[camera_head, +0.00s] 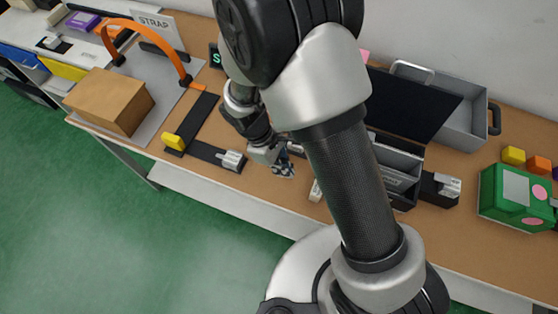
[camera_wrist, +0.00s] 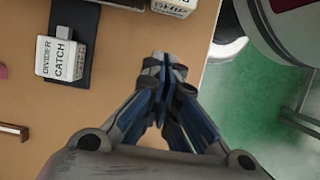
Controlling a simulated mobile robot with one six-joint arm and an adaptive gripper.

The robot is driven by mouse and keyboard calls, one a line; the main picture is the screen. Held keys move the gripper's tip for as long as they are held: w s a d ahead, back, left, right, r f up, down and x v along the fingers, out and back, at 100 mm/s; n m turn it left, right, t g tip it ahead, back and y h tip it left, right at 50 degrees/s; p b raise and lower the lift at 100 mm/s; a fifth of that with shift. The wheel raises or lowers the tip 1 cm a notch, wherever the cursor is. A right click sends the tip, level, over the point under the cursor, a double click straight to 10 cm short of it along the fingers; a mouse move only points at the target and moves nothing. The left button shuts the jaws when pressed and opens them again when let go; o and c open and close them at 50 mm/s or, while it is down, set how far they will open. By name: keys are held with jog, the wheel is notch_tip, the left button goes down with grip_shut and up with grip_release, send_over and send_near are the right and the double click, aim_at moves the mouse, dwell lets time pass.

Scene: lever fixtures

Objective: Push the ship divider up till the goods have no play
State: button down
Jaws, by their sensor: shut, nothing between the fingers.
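A white block labelled DIVIDER CATCH (camera_wrist: 57,58) sits on a black plate (camera_wrist: 80,25) at the upper left of the wrist view. My gripper (camera_wrist: 165,66) is shut and empty, to the right of that block and apart from it. In the head view my gripper (camera_head: 284,170) is over the table's front part, left of my forearm. A grey open bin (camera_head: 405,158) with upright panels inside stands right of my forearm, partly hidden by it. I cannot tell for sure which panel is the ship divider, or whether the goods have play.
A black L-shaped rail (camera_head: 205,110) with a yellow block (camera_head: 173,142) lies left of my gripper. Further left are a cardboard box (camera_head: 110,100) and an orange strap arch (camera_head: 150,35). A green box (camera_head: 515,195) stands at the right. Bare table (camera_wrist: 120,125) shows left of my gripper.

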jog(key=b+x, duration=0.1)
jog(key=x, duration=0.3)
jog(key=shift+s+d+r+b, duration=0.1)
jog(key=shift+s+d+b, duration=0.1)
jog(key=shift+d, duration=0.4)
jog(key=shift+s+d+r+b, duration=0.15)
jog(key=shift+s+d, duration=0.05)
jog(key=shift+d, duration=0.4)
jog(key=shift+s+d+r, duration=0.1)
jog(key=shift+s+d, duration=0.15)
jog(key=shift+d, duration=0.3)
